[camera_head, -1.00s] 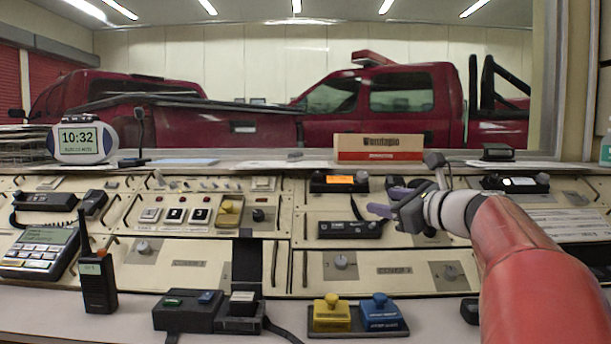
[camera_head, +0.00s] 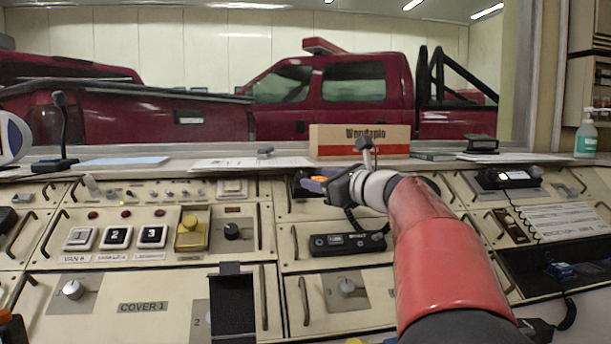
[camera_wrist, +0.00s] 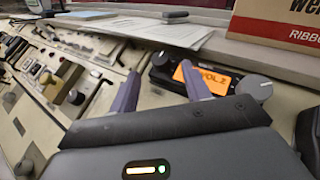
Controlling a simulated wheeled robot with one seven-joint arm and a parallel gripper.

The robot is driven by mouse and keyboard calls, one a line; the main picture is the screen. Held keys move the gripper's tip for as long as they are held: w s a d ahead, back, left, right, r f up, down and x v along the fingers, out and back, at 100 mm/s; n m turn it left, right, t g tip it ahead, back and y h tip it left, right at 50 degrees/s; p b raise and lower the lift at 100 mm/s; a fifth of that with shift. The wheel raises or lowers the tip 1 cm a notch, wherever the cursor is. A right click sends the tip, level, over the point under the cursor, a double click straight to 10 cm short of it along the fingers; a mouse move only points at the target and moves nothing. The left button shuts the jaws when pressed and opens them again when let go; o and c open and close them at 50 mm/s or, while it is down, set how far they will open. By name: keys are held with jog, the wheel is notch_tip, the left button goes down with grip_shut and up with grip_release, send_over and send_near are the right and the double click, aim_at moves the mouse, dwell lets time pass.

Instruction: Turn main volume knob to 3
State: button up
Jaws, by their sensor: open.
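A black radio unit with a lit orange display (camera_wrist: 209,79) shows in the wrist view; the display seems to read "VOL 2". A grey round knob (camera_wrist: 254,87) sits at its right end, and a smaller knob (camera_wrist: 160,58) at its left. I cannot tell from a label which is the main volume knob. My gripper (camera_wrist: 158,76) is open and empty. Its right finger overlaps the display's left part; the grey knob lies to the right of both fingers. In the head view my gripper (camera_head: 316,183) hides most of the radio unit (camera_head: 300,184).
A black handset unit (camera_head: 347,243) lies just below my gripper. A silver knob (camera_head: 347,286) is lower on the panel, and a black knob (camera_head: 232,230) is to the left. A cardboard box (camera_head: 360,140) stands on the ledge behind. Raised handles (camera_head: 304,300) edge the panels.

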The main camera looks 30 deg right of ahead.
aim_at(303, 176)
jog(key=shift+x, duration=2.05)
jog(key=c, duration=1)
jog(key=shift+a, duration=0.1)
jog(key=shift+f+m+h, duration=0.1)
jog(key=shift+m+h, duration=0.2)
